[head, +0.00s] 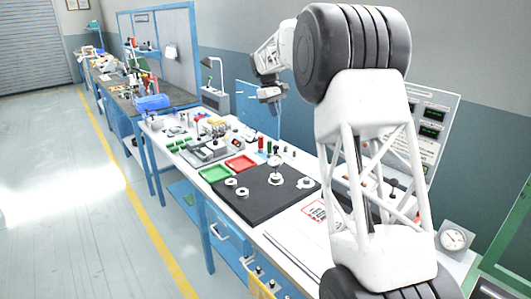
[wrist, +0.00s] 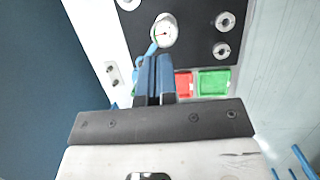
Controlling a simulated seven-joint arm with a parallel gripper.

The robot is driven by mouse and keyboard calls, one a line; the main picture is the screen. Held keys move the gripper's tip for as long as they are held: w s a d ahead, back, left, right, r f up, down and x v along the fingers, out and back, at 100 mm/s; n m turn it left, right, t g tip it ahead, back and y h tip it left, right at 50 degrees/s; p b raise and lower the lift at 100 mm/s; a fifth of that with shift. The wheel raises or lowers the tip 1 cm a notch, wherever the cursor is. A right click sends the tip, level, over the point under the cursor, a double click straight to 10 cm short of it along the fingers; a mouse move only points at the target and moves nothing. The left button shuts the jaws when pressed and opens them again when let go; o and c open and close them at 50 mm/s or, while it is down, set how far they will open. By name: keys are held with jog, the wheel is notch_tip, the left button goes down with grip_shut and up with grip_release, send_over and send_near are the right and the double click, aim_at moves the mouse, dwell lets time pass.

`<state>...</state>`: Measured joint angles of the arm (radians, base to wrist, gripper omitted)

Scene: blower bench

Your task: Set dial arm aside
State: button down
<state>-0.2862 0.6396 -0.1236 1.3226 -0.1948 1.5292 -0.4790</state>
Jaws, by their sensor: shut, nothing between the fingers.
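The dial arm's round white dial (head: 274,161) shows above the black mat (head: 262,201) in the head view. In the wrist view the dial (wrist: 164,31) faces the camera, with a light-blue piece at its lower left. My gripper (head: 271,102) hangs in the air above the bench, apart from the dial in the head view. In the wrist view its fingers (wrist: 157,57) are together, empty, and their tips appear just below the dial. They cover part of what lies behind them, so I cannot tell how the light-blue piece joins the dial.
Several pale round parts (head: 231,183) lie on the mat. A red tray (head: 240,163) and a green tray (head: 214,173) stand beyond it. Small green and dark cylinders (head: 276,149) stand behind the mat.

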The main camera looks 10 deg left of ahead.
aim_at(276, 157)
jog(key=w+a+f+n+h, duration=0.1)
jog(key=w+a+f+n, duration=0.1)
jog(key=w+a+f, duration=0.8)
notch_tip(276, 157, down, 2)
jog(key=shift+a+f+g, duration=0.1)
jog(key=shift+a+g, duration=0.3)
jog(key=shift+a, duration=0.15)
jog(key=s+d+f, duration=0.4)
jog(key=d+f, duration=0.2)
jog(key=f, duration=0.2)
jog(key=shift+s+d+f, duration=0.2)
jog(key=shift+d+f, duration=0.1)
jog(key=shift+d, duration=0.1)
jog(key=shift+d, duration=0.15)
dwell(0.5)
jog(key=shift+s+d+n, duration=0.1)
jog(key=shift+d+n, duration=0.15)
jog(key=shift+n, duration=0.15)
